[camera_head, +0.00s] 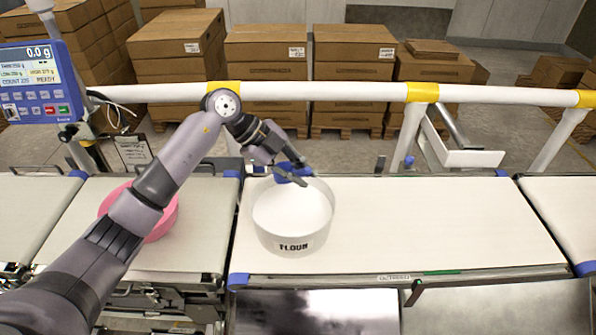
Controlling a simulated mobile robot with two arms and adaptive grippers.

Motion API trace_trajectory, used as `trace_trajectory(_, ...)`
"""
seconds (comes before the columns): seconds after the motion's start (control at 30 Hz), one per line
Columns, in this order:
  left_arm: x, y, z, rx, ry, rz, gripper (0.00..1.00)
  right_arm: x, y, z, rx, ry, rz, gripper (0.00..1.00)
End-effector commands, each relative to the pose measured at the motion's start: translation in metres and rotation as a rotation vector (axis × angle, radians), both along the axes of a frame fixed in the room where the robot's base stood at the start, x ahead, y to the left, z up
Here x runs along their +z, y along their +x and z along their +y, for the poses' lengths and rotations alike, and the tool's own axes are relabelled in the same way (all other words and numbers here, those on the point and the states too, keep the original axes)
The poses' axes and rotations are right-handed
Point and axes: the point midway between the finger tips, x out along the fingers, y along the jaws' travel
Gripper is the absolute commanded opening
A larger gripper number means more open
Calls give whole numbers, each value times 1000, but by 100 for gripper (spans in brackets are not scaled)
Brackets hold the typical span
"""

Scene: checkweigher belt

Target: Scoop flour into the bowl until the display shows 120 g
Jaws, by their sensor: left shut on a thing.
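A round white tub (292,240) labelled as flour stands on the middle belt, filled with white flour (292,205). My left gripper (291,176) is over the tub's far part, shut on a blue thing (283,168) that looks like the scoop. The gripper hides much of it, and I cannot tell whether it touches the flour. A pink bowl (167,219) sits on the left belt, largely covered by my left arm. The display (38,53) at upper left reads 0.0 g. My right gripper is not in view.
A white rail (320,92) with yellow bands crosses behind the belts. The middle belt (440,220) is clear right of the tub. Stacked cardboard boxes (265,55) stand beyond the rail. A small white tray (470,158) sits behind the belt at right.

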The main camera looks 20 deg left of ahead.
Motion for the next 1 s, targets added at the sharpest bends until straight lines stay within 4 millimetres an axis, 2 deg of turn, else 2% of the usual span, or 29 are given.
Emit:
trace_trajectory(0.3, -26, 0, 0, 0, 0, 0, 0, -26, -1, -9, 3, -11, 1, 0)
trace_trajectory(0.7, -66, 0, 0, 0, 0, 0, 0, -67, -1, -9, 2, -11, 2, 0)
trace_trajectory(1.0, -92, 0, 1, 0, 2, 0, 0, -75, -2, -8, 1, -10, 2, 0)
